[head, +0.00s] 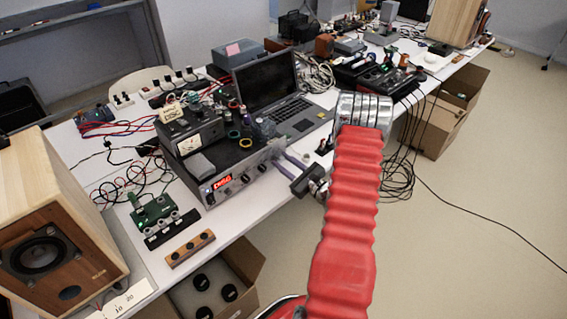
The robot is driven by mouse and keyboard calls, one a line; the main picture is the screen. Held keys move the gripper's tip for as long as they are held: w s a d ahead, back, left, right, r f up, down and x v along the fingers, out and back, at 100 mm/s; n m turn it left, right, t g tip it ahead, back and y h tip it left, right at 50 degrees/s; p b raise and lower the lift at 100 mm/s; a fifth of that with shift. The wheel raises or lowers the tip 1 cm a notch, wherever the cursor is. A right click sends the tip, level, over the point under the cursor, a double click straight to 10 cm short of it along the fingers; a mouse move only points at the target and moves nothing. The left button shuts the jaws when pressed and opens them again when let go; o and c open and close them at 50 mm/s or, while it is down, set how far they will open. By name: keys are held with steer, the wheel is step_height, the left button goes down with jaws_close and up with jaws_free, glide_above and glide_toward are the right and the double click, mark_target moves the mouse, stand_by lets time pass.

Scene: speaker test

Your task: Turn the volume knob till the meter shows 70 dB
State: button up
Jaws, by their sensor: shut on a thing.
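The grey amplifier (215,200) stands at the table's front edge, its panel facing front right. Its red digital display (222,183) is lit, but the digits are too small to read surely. Several small knobs (245,178) sit right of the display. A box with an analog needle meter (189,144) stands on top; its reading cannot be made out. My gripper (282,160) is at the right end of the panel, its pale purple-grey fingers shut on the volume knob, which they mostly hide.
A laptop (285,97) stands open behind the amplifier. A wooden speaker (45,225) is at the left, with a green circuit board (153,208) and loose cables nearby. Open cardboard boxes (447,122) stand on the floor. The floor at the right is mostly clear, crossed by a black cable.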

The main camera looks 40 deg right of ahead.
steer(key=shift+c, duration=1)
steer(key=shift+m, duration=1.4)
steer(key=o, duration=1.1)
steer(key=shift+c, duration=0.2)
steer(key=shift+s, duration=0.15)
